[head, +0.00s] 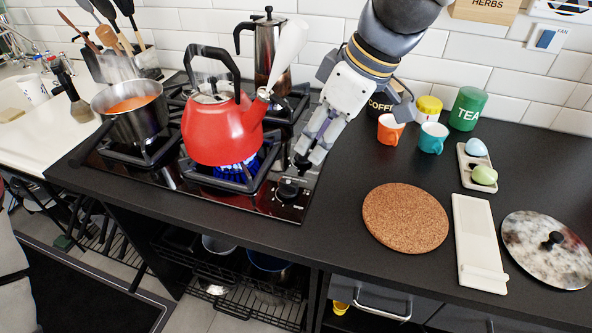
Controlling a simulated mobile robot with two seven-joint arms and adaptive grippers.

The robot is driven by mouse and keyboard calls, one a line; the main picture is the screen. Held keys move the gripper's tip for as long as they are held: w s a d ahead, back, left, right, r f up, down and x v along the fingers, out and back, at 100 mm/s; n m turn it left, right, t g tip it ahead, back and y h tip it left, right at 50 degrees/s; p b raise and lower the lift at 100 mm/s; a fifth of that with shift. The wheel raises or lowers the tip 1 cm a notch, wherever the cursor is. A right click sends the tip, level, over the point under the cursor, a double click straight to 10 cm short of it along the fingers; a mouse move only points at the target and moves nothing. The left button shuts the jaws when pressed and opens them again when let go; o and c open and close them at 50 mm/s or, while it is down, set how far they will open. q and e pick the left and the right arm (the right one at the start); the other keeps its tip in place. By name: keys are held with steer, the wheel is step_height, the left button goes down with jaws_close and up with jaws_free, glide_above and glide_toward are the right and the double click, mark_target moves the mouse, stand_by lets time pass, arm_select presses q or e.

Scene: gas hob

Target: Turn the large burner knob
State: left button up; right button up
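The black hob (180,188) carries its knobs on its right strip. A dark knob (288,190) shows at the front of this strip, just below my gripper. My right gripper (302,165) points down at the strip, its fingertips close behind this knob. The fingers cover part of the strip, and whether they touch or grip a knob cannot be told. A red kettle (222,131) stands on the front burner, with a blue flame (235,170) under it and white steam at its spout. My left gripper is not in view.
A pot of orange soup (132,110) stands left of the kettle, and a moka pot (272,60) behind it. Right of my arm are an orange mug (389,130), a teal mug (432,138) and a cork mat (405,218).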

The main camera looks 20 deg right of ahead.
mark_target(290, 182)
steer(key=x, duration=1.2)
steer(key=shift+a, duration=0.2)
jaws_close()
